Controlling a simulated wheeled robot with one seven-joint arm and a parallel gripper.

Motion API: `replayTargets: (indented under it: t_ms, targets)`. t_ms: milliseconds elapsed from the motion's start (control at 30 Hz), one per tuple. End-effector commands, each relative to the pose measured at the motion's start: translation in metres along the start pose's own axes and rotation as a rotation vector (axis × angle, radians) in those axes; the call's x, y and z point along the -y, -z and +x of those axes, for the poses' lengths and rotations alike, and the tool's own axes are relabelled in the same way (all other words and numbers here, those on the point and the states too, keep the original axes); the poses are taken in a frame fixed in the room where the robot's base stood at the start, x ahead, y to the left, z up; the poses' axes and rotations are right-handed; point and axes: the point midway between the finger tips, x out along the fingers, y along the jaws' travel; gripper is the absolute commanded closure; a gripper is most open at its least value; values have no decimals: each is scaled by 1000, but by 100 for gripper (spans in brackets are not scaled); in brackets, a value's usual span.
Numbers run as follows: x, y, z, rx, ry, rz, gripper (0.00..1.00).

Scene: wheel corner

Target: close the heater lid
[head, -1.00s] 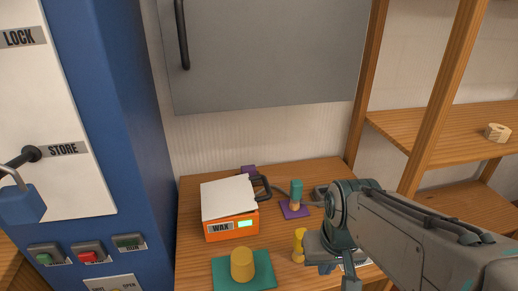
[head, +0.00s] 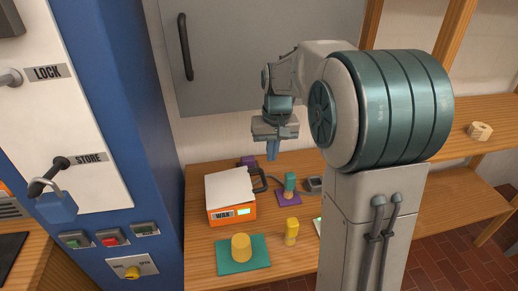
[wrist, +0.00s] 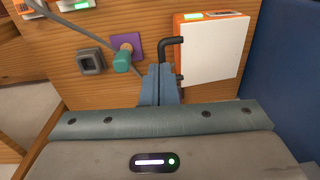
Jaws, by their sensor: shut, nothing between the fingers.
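The wax heater is an orange box (head: 232,214) with a lit green display and a WAX label, on the wooden table. Its white lid (head: 229,190) lies over the top and looks flat or nearly so; I cannot tell whether it is fully seated. A black handle (head: 260,181) sticks out at its right side. In the wrist view the lid (wrist: 211,50) is at the upper right, with the handle (wrist: 174,41) beside my fingertips. My gripper (head: 272,154) is shut and empty, raised above the back of the table, apparently clear of the heater.
A teal-topped peg on a purple base (head: 289,193) stands right of the heater. A yellow cylinder on a green mat (head: 242,248) and a yellow piece (head: 292,231) stand in front. A blue cabinet (head: 125,130) borders the left; a grey cabinet (head: 230,60) hangs behind.

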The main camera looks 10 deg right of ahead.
Motion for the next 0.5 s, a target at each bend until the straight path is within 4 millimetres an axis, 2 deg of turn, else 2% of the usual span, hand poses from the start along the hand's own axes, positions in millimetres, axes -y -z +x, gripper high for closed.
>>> replayTargets:
  t_ms: [33,200,367,500]
  targets:
    - [1,18,-11,11,1,-2,100]
    - [1,52,-15,32,3,-6,100]
    - [1,64,-12,39,4,-7,100]
    - [1,65,1,42,4,-8,100]
